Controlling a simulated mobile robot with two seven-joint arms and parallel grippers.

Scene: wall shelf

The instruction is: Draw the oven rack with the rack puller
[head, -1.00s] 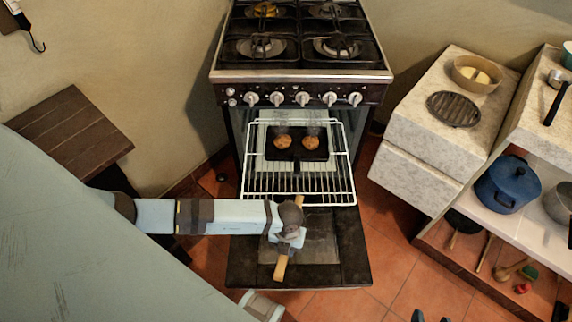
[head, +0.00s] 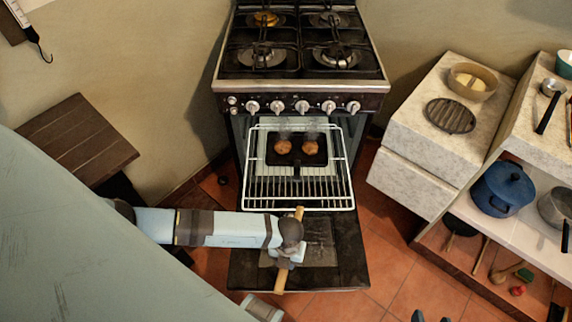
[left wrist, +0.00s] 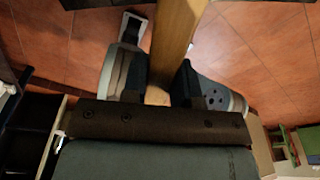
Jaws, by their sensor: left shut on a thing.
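The white wire oven rack (head: 325,193) sticks out of the oven above the lowered door. It bears a dark pan (head: 297,162) with two brown buns. The rack puller (head: 281,280), a wooden stick, is in my left gripper (head: 289,250), in front of the rack and over the door. The left wrist view shows the puller (left wrist: 177,35) between the two fingers of that gripper (left wrist: 168,88). The puller's far end appears at the rack's front bar; I cannot tell whether it is hooked on. Two dark tips of my right gripper (head: 431,318), apart and empty, show at the bottom edge.
The open oven door (head: 345,262) lies low under the puller. The stove (head: 300,75) stands behind, with knobs along its front. A dark wooden bench (head: 80,140) is at left. Shelves at right hold a blue pot (head: 503,188) and pans. Tiled floor (head: 385,265) is clear right of the door.

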